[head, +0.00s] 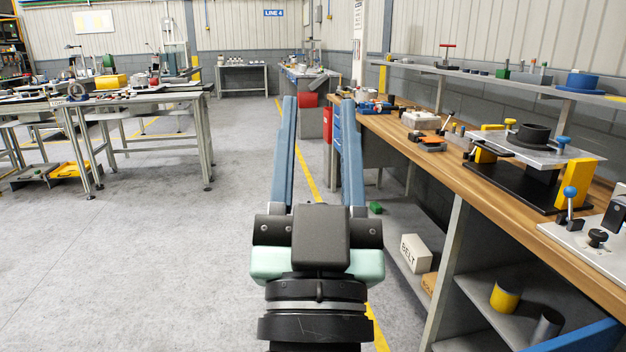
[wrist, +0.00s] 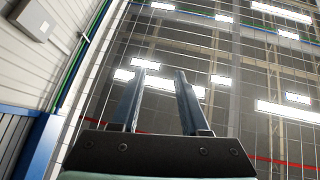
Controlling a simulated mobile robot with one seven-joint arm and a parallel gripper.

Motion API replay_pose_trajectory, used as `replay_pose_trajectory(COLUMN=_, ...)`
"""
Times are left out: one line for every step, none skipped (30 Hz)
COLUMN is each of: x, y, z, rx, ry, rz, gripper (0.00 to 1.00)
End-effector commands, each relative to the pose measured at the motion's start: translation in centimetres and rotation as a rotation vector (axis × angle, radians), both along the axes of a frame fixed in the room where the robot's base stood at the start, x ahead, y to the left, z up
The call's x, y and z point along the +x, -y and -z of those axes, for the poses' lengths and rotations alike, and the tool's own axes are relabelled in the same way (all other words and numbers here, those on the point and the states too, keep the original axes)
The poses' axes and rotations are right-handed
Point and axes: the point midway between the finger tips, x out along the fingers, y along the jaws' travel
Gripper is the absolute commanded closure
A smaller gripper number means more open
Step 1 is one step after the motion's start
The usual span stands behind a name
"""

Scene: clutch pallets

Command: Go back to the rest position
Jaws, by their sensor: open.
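My gripper (head: 319,100) stands in the middle of the head view with its two long blue fingers pointing up and away from me. The fingers are spread apart and nothing is between them. In the wrist view the open fingers (wrist: 159,75) show against the ceiling lights and the wall, with nothing held. The gripper is over the open aisle, left of the wooden workbench (head: 455,165), and appears apart from it.
A metal fixture with a black ring (head: 532,135) and yellow supports stands on the right workbench. A BELT box (head: 416,253) and a yellow cylinder (head: 505,296) are on shelves below. Grey tables (head: 150,97) stand at left. The grey floor (head: 170,250) at left is clear.

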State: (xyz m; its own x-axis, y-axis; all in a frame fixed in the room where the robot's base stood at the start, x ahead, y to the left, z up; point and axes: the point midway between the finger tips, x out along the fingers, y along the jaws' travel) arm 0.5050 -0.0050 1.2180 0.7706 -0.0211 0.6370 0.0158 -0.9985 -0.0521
Motion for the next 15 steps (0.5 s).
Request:
replay_pose_trajectory(x=-1.4, y=0.0, z=-2.7, rx=-0.007, ry=0.039, rz=0.005, gripper=0.55)
replay_pose_trajectory(x=-2.2, y=0.0, z=-4.0, rx=-0.013, ry=0.054, rz=0.006, gripper=0.55)
replay_pose_trajectory(x=-3.2, y=-0.1, z=-5.5, rx=-0.02, ry=0.072, rz=0.01, gripper=0.55)
replay_pose_trajectory(x=-3.9, y=-0.1, z=-6.6, rx=-0.027, ry=0.086, rz=0.012, gripper=0.55)
replay_pose_trajectory(x=-4.8, y=-0.2, z=-7.6, rx=-0.034, ry=0.101, rz=0.015, gripper=0.55)
replay_pose_trajectory(x=-5.9, y=-0.3, z=-8.9, rx=-0.043, ry=0.119, rz=0.018, gripper=0.55)
replay_pose_trajectory(x=-6.7, y=-0.4, z=-9.8, rx=-0.05, ry=0.133, rz=0.02, gripper=0.55)
replay_pose_trajectory(x=-7.5, y=-0.5, z=-10.7, rx=-0.057, ry=0.143, rz=0.023, gripper=0.55)
replay_pose_trajectory(x=-6.8, y=-0.5, z=-11.9, rx=-0.055, ry=0.126, rz=0.021, gripper=0.55)
replay_pose_trajectory(x=-6.7, y=-0.5, z=-12.6, rx=-0.054, ry=0.124, rz=0.02, gripper=0.55)
replay_pose_trajectory(x=-6.7, y=-0.5, z=-13.2, rx=-0.054, ry=0.123, rz=0.02, gripper=0.55)
replay_pose_trajectory(x=-6.7, y=-0.5, z=-14.0, rx=-0.053, ry=0.123, rz=0.02, gripper=0.55)
replay_pose_trajectory(x=-6.7, y=-0.5, z=-14.7, rx=-0.053, ry=0.123, rz=0.02, gripper=0.55)
replay_pose_trajectory(x=-6.6, y=-0.5, z=-15.3, rx=-0.053, ry=0.122, rz=0.02, gripper=0.55)
replay_pose_trajectory(x=-6.6, y=-0.5, z=-16.3, rx=-0.053, ry=0.122, rz=0.02, gripper=0.55)
